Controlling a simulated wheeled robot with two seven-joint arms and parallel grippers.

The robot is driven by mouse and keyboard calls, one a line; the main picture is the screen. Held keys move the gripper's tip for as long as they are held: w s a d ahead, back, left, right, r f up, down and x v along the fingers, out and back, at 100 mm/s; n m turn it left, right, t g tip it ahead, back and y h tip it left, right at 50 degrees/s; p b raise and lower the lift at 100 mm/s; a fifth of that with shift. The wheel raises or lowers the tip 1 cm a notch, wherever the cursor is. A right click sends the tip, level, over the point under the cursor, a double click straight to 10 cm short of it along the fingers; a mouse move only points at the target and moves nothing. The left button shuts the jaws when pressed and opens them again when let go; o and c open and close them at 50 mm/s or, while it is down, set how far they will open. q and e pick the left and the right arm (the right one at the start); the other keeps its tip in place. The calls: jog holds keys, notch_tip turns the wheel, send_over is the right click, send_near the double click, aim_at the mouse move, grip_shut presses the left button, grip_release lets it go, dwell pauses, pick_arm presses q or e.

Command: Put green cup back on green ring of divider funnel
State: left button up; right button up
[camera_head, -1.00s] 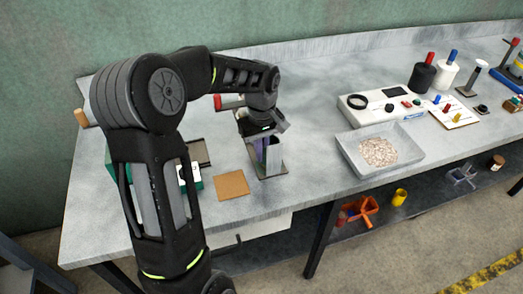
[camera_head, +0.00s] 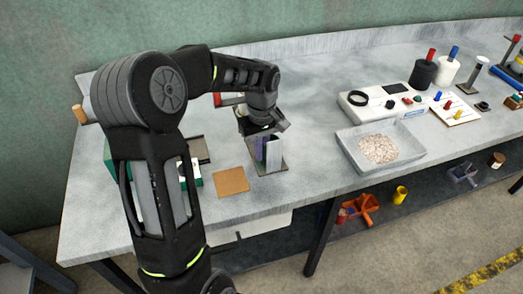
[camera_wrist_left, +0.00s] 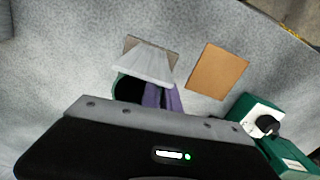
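My left gripper's wrist (camera_head: 262,118) is above a small stand on the bench, the divider funnel (camera_head: 275,152), which has an upright pale grey panel. In the left wrist view the pale sloped panel of the divider funnel (camera_wrist_left: 148,62) is just beyond the gripper housing. A green cup (camera_wrist_left: 119,82) with a dark inside shows by its rim, partly hidden by the housing. Purple parts (camera_wrist_left: 152,97) stand beside it. The green ring cannot be made out. My left fingers are hidden behind the housing, so their grip is unclear. My right gripper is not in view.
A brown square pad (camera_head: 232,181) lies left of the stand. A green and white device (camera_wrist_left: 262,119) is close by. A grey tray of grain (camera_head: 350,160) and a white control box (camera_head: 362,104) stand to the right. Bare bench lies between stand and tray.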

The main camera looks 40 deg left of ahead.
pick_arm(q)
jog(key=o, duration=0.5)
jog(key=shift+r+b, duration=0.4)
jog(key=shift+r, duration=3.5)
